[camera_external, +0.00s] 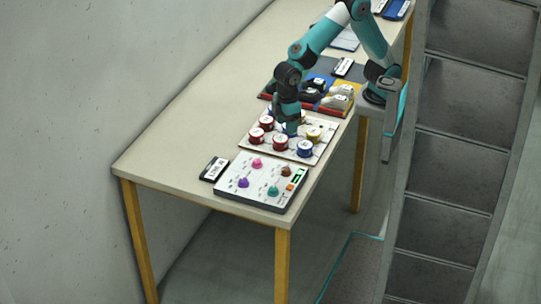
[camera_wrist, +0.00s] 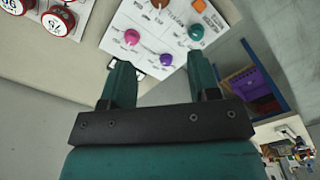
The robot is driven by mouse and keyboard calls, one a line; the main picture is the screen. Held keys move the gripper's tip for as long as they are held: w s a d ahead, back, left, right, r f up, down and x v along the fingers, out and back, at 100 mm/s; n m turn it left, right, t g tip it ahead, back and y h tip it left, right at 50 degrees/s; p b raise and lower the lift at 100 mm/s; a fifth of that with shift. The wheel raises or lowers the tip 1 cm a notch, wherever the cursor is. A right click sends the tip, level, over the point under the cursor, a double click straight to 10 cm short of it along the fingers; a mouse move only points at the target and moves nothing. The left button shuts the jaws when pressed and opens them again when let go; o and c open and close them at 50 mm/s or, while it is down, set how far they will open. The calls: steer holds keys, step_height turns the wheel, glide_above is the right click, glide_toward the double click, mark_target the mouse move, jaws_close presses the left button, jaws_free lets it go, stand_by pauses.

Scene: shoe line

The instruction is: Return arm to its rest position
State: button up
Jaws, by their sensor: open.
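My teal arm reaches from its mount at the table's right edge over the tabletop (camera_external: 185,125). My gripper (camera_external: 290,128) hangs low, over or just in front of a white board (camera_external: 252,147) bearing several round red, blue and yellow pieces. Its exact height above the board is hard to tell. In the wrist view, the two teal fingers of my gripper (camera_wrist: 162,68) are spread apart with nothing between them.
A white panel with coloured knobs (camera_external: 262,182) lies at the near end; it also shows in the wrist view (camera_wrist: 150,38). A small black-framed label (camera_external: 214,169) sits beside it. A conveyor (camera_external: 460,145) runs at right. The left tabletop is clear.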

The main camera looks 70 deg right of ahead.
steer(key=w+d+r+m+y, duration=0.1)
steer(key=d+r, duration=0.1)
steer(key=d, duration=0.5)
steer(key=d+r+m+y, duration=0.1)
steer(key=d+r, duration=0.2)
steer(key=d, duration=0.4)
steer(key=s+d+r+m+y, duration=0.1)
steer(key=s+d+y, duration=0.1)
steer(key=s+d, duration=0.3)
steer(key=shift+s+d, duration=0.2)
steer(key=shift+d, duration=1.05)
